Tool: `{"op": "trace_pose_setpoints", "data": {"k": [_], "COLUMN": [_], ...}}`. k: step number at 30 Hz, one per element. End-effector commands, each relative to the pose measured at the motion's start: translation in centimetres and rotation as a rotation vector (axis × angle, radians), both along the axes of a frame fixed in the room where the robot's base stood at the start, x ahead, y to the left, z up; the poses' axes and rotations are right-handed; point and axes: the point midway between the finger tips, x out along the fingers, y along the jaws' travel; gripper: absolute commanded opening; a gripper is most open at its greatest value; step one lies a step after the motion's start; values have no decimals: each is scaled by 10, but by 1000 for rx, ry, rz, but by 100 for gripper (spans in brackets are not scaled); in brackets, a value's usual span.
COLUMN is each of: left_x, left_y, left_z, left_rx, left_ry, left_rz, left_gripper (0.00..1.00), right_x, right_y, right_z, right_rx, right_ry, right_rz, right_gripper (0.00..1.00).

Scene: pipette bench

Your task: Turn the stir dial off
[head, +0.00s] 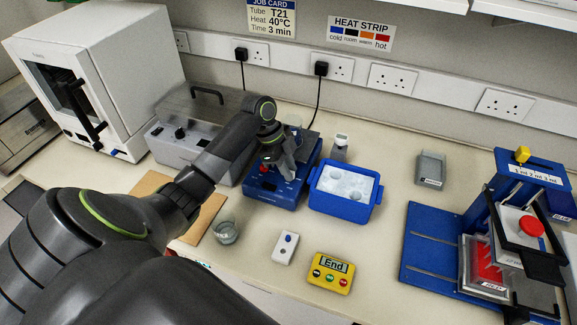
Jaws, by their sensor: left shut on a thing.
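A blue stirrer hotplate (268,193) stands on the bench near the middle, with a dark top plate (304,145) behind my gripper. Small controls show on its front, one of them red. My left gripper (288,172) reaches down over its front panel from the left. Its fingers are shut on the stir dial, which they mostly hide. I cannot read the dial's setting. My right gripper is not in view.
A blue ice tub (345,207) stands close to the hotplate's right. In front are a glass beaker (226,232), a small white box (286,247) and a yellow timer (331,272) reading "End". A grey lidded bath (180,150) stands at left.

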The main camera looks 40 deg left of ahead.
Motion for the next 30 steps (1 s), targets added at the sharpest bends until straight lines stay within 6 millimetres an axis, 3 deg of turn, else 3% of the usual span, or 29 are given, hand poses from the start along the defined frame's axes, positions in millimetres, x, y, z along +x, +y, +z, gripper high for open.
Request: {"op": "trace_pose_setpoints", "data": {"k": [18,30], "left_x": [-3,-3], "left_y": [-3,-4], "left_z": [6,2], "left_rx": [-2,-2], "left_ry": [0,-5], "left_rz": [481,861], "left_gripper": [0,0], "right_x": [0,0], "right_y": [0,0], "right_z": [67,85], "right_rx": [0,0], "right_ry": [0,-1], "right_rz": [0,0], "right_gripper": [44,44]}}
